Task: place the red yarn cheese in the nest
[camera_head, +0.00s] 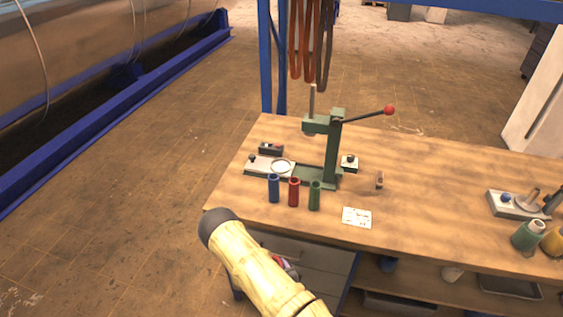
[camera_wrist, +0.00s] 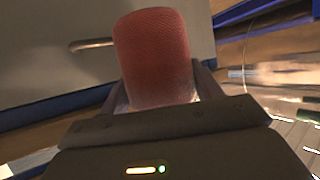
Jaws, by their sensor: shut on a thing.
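The red yarn cheese (camera_wrist: 155,55) is a ribbed red cylinder between the fingers of my gripper (camera_wrist: 158,88) in the wrist view. My gripper is shut on it. In the head view my arm hides most of the gripper, and only a small red and grey patch (camera_head: 285,266) shows beside the arm, in front of the bench drawers. A round pale ring (camera_head: 281,166) sits on the base plate of a green press on the bench. I cannot tell whether this ring or another fixture is the nest. The held cheese is apart from both.
Blue (camera_head: 274,188), red (camera_head: 293,191) and green (camera_head: 314,195) tubes stand before the green press (camera_head: 333,150). A red-knobbed lever (camera_head: 388,111) sticks out right. A grey fixture (camera_head: 515,203) and green (camera_head: 528,235) and yellow (camera_head: 554,242) cheeses are at right.

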